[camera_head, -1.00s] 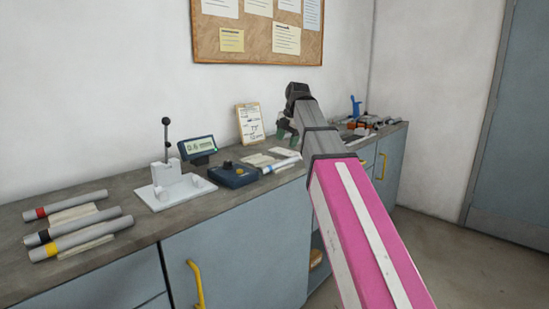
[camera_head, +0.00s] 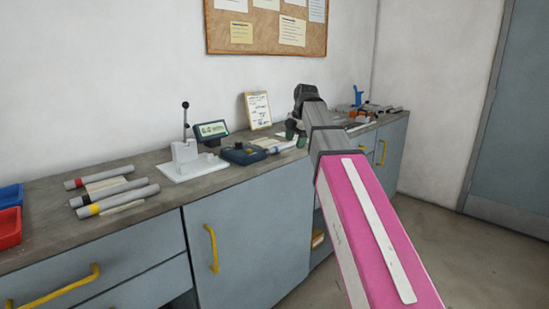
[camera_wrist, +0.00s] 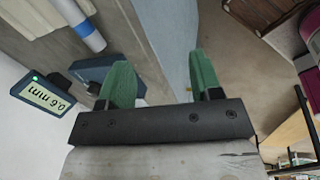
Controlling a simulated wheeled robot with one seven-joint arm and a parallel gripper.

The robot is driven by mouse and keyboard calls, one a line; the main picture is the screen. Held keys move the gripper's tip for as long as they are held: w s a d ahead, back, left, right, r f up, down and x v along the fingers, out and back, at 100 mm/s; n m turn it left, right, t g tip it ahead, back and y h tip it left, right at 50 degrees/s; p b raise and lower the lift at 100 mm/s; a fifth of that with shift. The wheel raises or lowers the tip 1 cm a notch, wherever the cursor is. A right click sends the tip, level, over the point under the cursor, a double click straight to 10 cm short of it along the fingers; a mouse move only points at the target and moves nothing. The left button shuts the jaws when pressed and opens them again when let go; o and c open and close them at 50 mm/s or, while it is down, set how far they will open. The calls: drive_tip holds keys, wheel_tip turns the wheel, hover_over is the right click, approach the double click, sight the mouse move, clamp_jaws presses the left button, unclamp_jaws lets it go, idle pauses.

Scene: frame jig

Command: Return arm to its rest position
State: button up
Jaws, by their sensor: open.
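My arm reaches out over the front edge of the grey counter (camera_head: 150,208) in the head view. My gripper (camera_wrist: 162,80) shows in the wrist view with its two green fingers spread apart and nothing between them. In the head view the gripper (camera_head: 296,133) is small and partly hidden by my own wrist. It is near the blue control box (camera_head: 243,153) and above the counter's front edge. The small display (camera_wrist: 44,97) reads 0.6 mm in the wrist view.
A white lever fixture (camera_head: 187,160) stands on the counter. Several grey tubes (camera_head: 118,198) lie left of it. Blue (camera_head: 10,195) and red (camera_head: 9,228) bins stand at far left. A clipboard (camera_head: 258,110) leans on the wall. Open floor (camera_head: 440,240) lies right of the cabinets.

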drive_tip(key=s+d+f+m, duration=0.3)
drive_tip(key=s+f+m, duration=0.3)
drive_tip(key=f, duration=0.9)
drive_tip(key=s+d+f+m+g+h, duration=0.1)
drive_tip(key=s+d+f+m, duration=0.3)
drive_tip(key=f, duration=1.1)
drive_tip(key=s+d+f+m+g+h, duration=0.1)
drive_tip(key=s+d+f+m, duration=0.3)
drive_tip(key=s+f+m, duration=0.5)
wheel_tip(320, 180, down, 6)
drive_tip(key=m, duration=0.6)
drive_tip(key=shift+s, duration=0.3)
